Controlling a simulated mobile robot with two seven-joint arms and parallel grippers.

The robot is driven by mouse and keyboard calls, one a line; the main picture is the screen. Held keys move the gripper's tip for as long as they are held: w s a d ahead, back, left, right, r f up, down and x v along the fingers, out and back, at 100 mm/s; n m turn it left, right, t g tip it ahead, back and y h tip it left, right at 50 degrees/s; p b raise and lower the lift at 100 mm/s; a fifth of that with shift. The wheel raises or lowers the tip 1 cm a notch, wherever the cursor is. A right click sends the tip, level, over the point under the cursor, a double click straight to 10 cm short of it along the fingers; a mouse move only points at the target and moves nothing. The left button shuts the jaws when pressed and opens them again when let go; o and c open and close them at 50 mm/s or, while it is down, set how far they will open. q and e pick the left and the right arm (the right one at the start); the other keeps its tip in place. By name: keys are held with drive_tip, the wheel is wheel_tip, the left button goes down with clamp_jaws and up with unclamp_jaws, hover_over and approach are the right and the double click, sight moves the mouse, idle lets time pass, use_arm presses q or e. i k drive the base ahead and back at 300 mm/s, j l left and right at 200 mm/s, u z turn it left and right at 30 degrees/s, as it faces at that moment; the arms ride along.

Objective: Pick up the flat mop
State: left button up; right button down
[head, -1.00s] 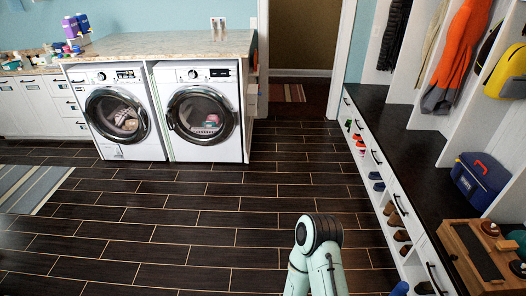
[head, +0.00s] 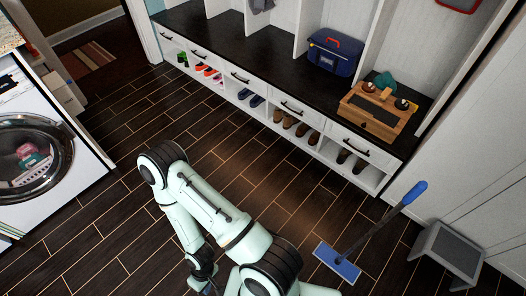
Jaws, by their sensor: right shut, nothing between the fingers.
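The flat mop has a blue rectangular head (head: 337,263) flat on the dark floor at lower right in the head view. Its dark handle slants up to the right and ends in a blue grip (head: 414,192) in front of the white bench end. I cannot tell whether the handle touches anything. My right arm reaches in from the bottom, left of the mop. My right gripper (head: 207,287) is at the bottom edge, partly cut off, shut and empty, well apart from the mop. My left gripper is out of view.
A long bench (head: 220,55) with shoe cubbies runs behind the mop. It carries a blue toolbox (head: 335,52) and a wooden box (head: 377,112). A grey step stool (head: 450,252) stands right of the mop. A washer (head: 35,155) is at left. Floor between is clear.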

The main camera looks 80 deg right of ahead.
sight(338, 263)
drive_tip(key=i+z, duration=0.1)
drive_tip(key=z, duration=0.7)
drive_tip(key=i+j+z, duration=0.1)
drive_tip(key=z, duration=0.65)
drive_tip(key=j+z, duration=0.1)
drive_tip(key=z, duration=1.7)
drive_tip(key=i+j, duration=0.05)
